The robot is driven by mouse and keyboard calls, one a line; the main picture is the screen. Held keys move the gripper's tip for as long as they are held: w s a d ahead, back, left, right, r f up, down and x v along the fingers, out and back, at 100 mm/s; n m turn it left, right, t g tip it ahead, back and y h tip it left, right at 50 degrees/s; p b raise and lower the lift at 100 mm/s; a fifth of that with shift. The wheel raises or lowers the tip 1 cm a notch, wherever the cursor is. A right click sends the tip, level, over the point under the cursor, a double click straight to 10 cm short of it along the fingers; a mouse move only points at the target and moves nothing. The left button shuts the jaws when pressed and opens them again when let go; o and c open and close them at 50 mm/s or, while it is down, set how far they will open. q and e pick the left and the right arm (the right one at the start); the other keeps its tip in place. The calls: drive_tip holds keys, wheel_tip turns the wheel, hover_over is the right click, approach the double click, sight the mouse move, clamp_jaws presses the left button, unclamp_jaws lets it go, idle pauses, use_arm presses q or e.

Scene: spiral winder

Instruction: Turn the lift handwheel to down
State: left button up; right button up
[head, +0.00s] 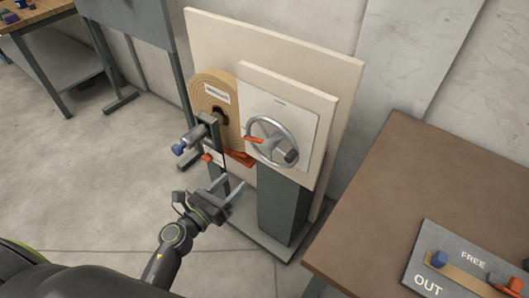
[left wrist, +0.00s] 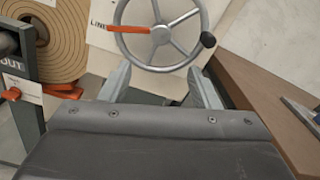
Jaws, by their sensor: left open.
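The lift handwheel (head: 270,143) is a grey spoked wheel with a dark knob (head: 291,156) at its lower right. It stands upright on a pale panel (head: 308,112). An orange pointer (head: 252,139) extends left from its hub. In the left wrist view the handwheel (left wrist: 160,33) is ahead at the top, with its orange pointer (left wrist: 122,28) at a label reading LINE (left wrist: 97,25). No "down" mark is readable. My left gripper (head: 233,186) is open and empty, below and in front of the wheel, apart from it. My right gripper is not in view.
A brown table (head: 400,190) at right bears a grey panel (head: 450,270) marked FREE and OUT. Floor at left is clear.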

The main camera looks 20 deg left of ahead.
sight(265, 151)
use_arm(q)
drive_tip(key=p+x, duration=0.1)
drive_tip(key=x, duration=1.3)
drive_tip(key=shift+w+d, duration=0.1)
drive_tip(key=shift+d, duration=0.05)
drive_tip(key=shift+c, duration=0.3)
clamp_jaws()
